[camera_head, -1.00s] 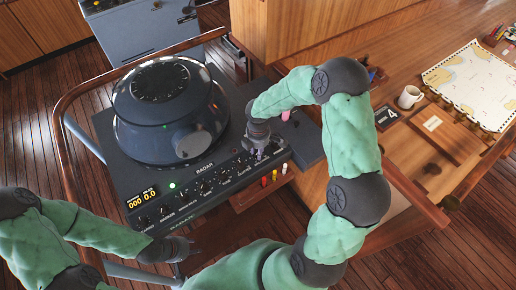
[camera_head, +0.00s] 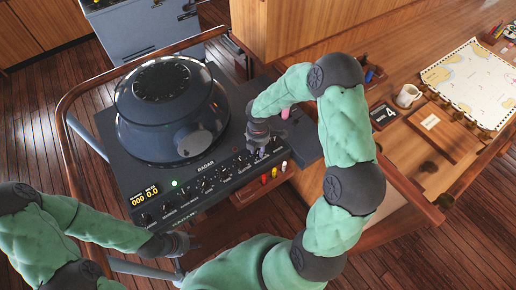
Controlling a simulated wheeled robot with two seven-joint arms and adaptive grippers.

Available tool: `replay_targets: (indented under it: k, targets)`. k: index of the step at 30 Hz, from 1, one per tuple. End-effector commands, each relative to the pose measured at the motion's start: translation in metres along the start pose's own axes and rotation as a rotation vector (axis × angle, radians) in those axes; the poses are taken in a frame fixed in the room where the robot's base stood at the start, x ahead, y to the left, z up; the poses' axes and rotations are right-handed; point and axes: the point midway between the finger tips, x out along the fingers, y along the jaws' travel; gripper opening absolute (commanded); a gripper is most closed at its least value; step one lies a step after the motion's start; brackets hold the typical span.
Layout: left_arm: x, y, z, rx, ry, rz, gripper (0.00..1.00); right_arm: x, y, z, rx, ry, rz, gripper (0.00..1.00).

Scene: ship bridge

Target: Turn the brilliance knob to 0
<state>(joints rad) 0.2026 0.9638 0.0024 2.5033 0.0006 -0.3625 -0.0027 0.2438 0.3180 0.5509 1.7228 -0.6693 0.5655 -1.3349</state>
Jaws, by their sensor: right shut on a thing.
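The radar console (camera_head: 125,188) stands left of centre, with a row of knobs along its sloped front panel under the word RADAR. My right gripper (camera_head: 259,148) is at the right end of this row, shut on a knob there. The gripper covers that knob, so its label and pointer cannot be read. The other knobs (camera_head: 207,186) show to the left, their labels too small to read. My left gripper (camera_head: 188,243) is low in front of the console, apart from the knobs; its fingers are too dark and small to tell open from shut.
A curved wooden handrail (camera_head: 64,118) runs around the console. Colored markers (camera_head: 274,173) sit at the panel's right end.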

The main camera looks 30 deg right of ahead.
Motion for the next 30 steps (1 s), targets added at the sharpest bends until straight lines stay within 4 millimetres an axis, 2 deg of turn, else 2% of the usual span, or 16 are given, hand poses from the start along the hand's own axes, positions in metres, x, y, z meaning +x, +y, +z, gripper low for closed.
replay_targets:
  k: [5,6,8,20,26,30]
  targets:
    - [0.000,0.000,0.000,0.000,0.000,0.000,0.40,0.000,0.000,0.000,-0.001,0.000,-0.001,0.00]
    - [0.000,0.000,0.000,0.000,0.000,0.000,0.40,0.001,0.000,0.000,-0.001,0.000,-0.001,0.37]
    - [0.000,0.000,0.000,0.000,0.000,0.000,0.40,0.001,0.000,0.000,-0.001,0.000,-0.001,0.52]
    - [0.000,0.000,0.000,0.000,0.000,0.000,0.40,-0.004,0.000,0.000,0.000,-0.001,0.001,0.52]
    - [0.000,0.000,0.000,0.000,0.000,0.000,0.40,-0.030,0.001,0.001,0.001,-0.002,0.003,0.52]
    - [0.000,0.000,0.000,0.000,0.000,0.000,0.40,-0.059,0.001,0.000,0.001,-0.002,0.005,0.52]
